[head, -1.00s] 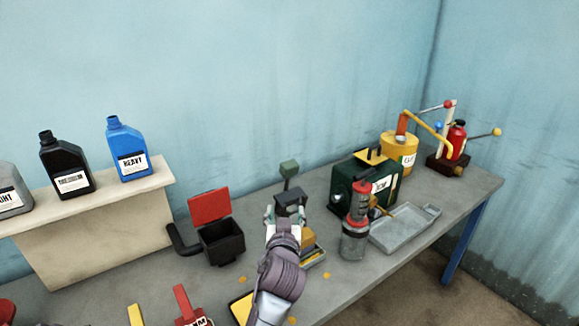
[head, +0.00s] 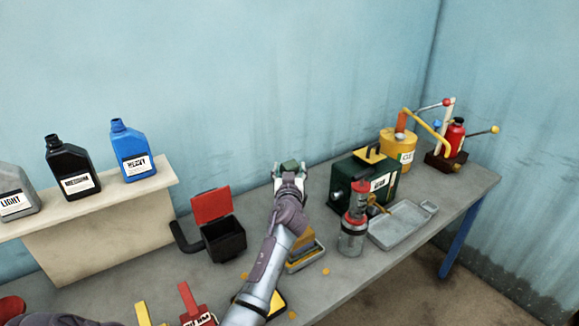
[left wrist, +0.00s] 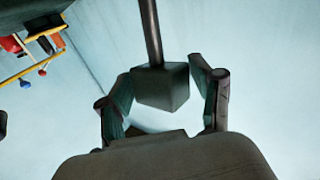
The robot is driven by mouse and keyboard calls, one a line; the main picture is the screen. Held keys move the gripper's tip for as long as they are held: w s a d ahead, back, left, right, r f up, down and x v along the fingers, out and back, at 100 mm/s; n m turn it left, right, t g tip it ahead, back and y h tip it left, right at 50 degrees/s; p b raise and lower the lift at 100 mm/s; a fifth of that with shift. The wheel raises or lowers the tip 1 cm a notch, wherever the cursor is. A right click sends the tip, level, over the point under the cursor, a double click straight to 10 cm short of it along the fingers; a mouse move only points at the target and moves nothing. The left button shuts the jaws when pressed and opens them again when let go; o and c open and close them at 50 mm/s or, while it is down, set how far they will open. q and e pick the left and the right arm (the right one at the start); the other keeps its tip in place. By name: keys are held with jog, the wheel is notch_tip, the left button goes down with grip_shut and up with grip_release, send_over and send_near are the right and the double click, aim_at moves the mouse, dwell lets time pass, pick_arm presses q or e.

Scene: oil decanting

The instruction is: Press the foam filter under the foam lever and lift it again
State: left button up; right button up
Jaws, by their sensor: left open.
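The foam lever's grey-green block handle (head: 290,166) is at the back of the bench in the head view. My left gripper (head: 289,172) is at this handle, its fingers on either side. In the left wrist view the dark block (left wrist: 162,86) on its rod (left wrist: 150,32) sits between the fingers of my open left gripper (left wrist: 160,78). Gaps show beside the block, so it is not clamped. A yellow foam-like block (head: 303,239) lies in front of the lever, partly behind my arm; I cannot tell whether it is the foam filter. My right gripper is not in view.
A black bin (head: 223,240) with a red lid stands left of my arm. Bottles line a shelf at left (head: 100,214).

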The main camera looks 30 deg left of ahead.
pick_arm(q)
jog(key=shift+w+a, duration=0.2)
jog(key=shift+w, duration=0.1)
grip_shut()
